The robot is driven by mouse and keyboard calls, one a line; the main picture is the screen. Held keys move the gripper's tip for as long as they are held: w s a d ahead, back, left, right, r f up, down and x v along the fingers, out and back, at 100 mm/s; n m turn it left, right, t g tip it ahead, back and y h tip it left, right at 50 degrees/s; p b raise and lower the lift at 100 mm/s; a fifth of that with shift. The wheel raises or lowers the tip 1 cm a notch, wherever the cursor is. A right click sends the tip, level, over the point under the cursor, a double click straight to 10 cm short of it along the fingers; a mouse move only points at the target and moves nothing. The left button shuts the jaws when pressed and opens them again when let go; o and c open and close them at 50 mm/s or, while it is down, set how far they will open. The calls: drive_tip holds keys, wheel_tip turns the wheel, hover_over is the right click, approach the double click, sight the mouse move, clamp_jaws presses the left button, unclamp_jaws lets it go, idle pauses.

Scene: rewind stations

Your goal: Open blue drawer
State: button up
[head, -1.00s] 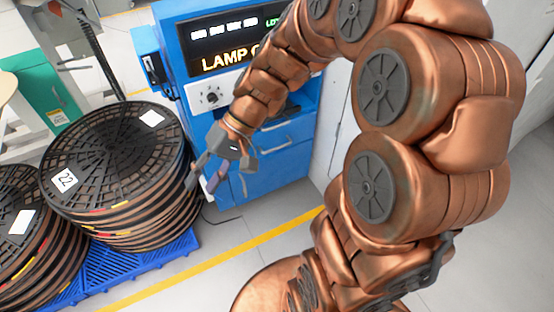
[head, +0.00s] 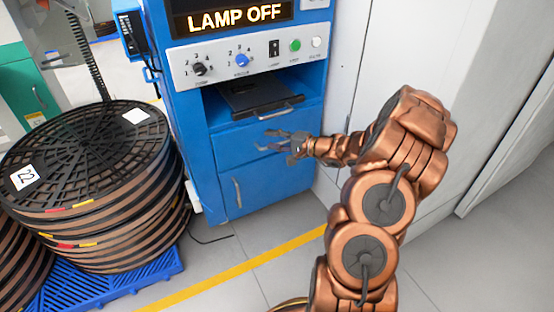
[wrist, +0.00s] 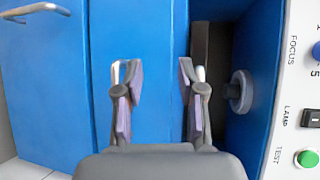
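The blue drawer (head: 235,150) is a flat blue front in the blue cabinet, below an open recess. It looks shut and flush. My gripper (head: 275,141) is in front of it and hides most of its handle. In the wrist view the fingers (wrist: 160,90) are open with nothing between them but the blue front (wrist: 150,35). A piece of a metal handle (wrist: 116,72) shows behind the left finger, and another metal piece (wrist: 201,73) behind the right finger. I cannot tell whether the fingers touch either.
A dark tray (head: 255,93) with a handle sits in the recess above. Below is a blue door with an upright handle (head: 237,192). A control panel (head: 240,58) is above. Stacked reels (head: 90,170) on a blue pallet stand left. White cabinets (head: 400,60) stand close on the right.

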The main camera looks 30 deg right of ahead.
drive_tip(key=d+f+m+t+h+b, duration=0.1)
drive_tip(key=d+f+m+h+b, duration=0.15)
drive_tip(key=d+f, duration=0.55)
drive_tip(key=shift+a+r+b+x, duration=0.15)
drive_tip(key=shift+b+x, duration=0.2)
drive_tip(key=shift+x, duration=1.4)
drive_tip(key=shift+a+r+b+x, duration=0.15)
drive_tip(key=shift+b+x, duration=0.15)
drive_tip(key=shift+x, duration=1.45)
clamp_jaws()
